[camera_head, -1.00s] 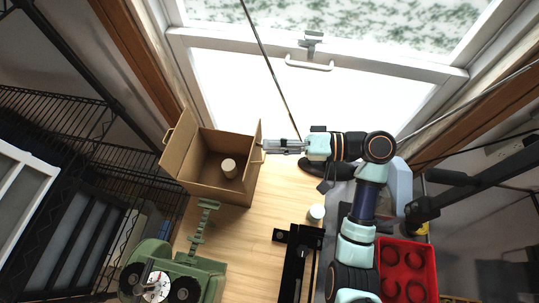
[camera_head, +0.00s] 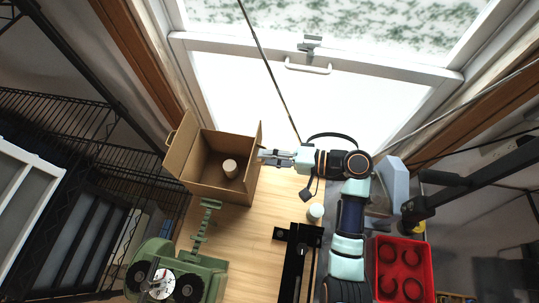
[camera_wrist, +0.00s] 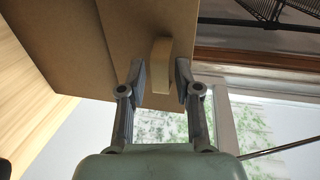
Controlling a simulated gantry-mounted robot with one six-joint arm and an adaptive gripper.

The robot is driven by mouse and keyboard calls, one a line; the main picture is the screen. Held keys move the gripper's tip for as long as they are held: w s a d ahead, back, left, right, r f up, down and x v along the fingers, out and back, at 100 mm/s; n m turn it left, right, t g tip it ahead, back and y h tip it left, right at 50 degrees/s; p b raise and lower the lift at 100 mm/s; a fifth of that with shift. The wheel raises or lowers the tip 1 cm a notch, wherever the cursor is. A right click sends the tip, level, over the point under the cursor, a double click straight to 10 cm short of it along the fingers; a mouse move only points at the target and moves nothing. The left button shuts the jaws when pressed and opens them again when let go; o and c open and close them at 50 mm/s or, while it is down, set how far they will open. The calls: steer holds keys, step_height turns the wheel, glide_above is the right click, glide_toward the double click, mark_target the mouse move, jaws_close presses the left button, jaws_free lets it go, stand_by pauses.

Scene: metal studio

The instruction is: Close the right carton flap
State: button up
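The open brown carton (camera_head: 222,187) stands on the wooden table at centre left. Its right flap (camera_head: 257,143) stands up along the right side, and its left flap (camera_head: 181,140) is tilted outward with a handle on it. My gripper (camera_head: 264,155) is at the outer side of the right flap. In the wrist view the right flap (camera_wrist: 85,35) fills the upper left, with a pale handle (camera_wrist: 161,60) on it. My gripper (camera_wrist: 160,75) is open there, one finger on each side of the handle, with gaps showing. Contact with the flap cannot be told.
A pale cylinder (camera_head: 230,167) is inside the carton. A green machine (camera_head: 180,270) stands in front of it. A small white cylinder (camera_head: 315,212), a black rail (camera_head: 298,265) and a red tray (camera_head: 404,270) lie to the right. A window (camera_head: 320,100) is behind.

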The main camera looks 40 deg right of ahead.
jaws_close()
steer(key=shift+w+r, duration=0.1)
stand_by(0.3)
